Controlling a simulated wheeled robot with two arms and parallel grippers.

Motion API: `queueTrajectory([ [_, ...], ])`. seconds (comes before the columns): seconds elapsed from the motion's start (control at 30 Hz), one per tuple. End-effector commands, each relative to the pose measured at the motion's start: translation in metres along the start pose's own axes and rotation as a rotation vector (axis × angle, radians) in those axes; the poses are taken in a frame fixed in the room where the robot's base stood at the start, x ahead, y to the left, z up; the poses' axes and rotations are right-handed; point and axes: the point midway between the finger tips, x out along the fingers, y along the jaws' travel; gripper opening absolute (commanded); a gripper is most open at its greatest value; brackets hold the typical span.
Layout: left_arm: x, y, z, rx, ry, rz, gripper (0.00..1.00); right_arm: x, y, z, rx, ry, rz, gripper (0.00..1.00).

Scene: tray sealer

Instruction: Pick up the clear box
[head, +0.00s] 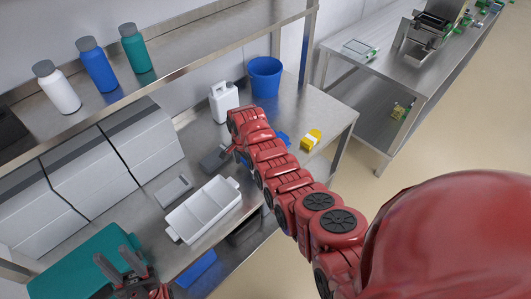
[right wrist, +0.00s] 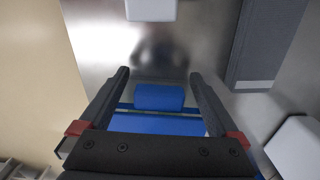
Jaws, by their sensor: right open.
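I cannot single out the clear box with certainty. A small flat pale case with green edges (head: 361,48) on the far right table may be it. My left gripper (head: 112,256) is open and empty over the green mat at the lower left. My right gripper (right wrist: 158,85) is open in the right wrist view, its fingers on either side of a blue object (right wrist: 160,97). Nothing is clearly gripped. In the head view my right arm reaches over the bench and hides most of that gripper.
A white divided tray (head: 183,233), white jug (head: 224,101), blue bin (head: 265,76) and yellow item (head: 311,140) stand on the steel bench. Several bottles (head: 97,66) line the shelf above. A machine (head: 429,30) is on the far table. Floor lies between the tables.

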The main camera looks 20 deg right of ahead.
Motion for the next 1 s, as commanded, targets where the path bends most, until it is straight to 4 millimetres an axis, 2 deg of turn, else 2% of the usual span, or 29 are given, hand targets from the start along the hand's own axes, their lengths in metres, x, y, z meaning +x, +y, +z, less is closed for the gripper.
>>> queueTrajectory([
  [0.13,0.0018,-0.0001,-0.0003,0.000,0.000,0.000,0.39,0.0073,0.0005,0.0003,0.000,0.000,0.000,0.97],
  [0.4,0.0017,-0.0001,-0.0003,0.000,0.000,0.000,0.39,0.0088,0.0004,0.0002,0.000,0.000,-0.001,0.97],
  [0.47,0.0016,-0.0001,-0.0003,0.000,0.000,0.000,0.39,0.0087,0.0004,0.0002,0.000,0.000,-0.001,0.89],
  [0.9,0.0016,-0.0001,-0.0003,0.000,0.000,0.000,0.39,0.0086,0.0004,0.0003,0.000,0.000,-0.001,0.09],
  [0.97,0.0016,-0.0001,-0.0003,0.000,0.000,0.000,0.39,0.0085,0.0004,0.0003,0.000,0.000,-0.001,0.00],
  [1.0,0.0017,-0.0001,-0.0003,0.000,0.000,0.000,0.39,0.0083,0.0003,0.0001,0.000,0.000,-0.001,0.00],
])
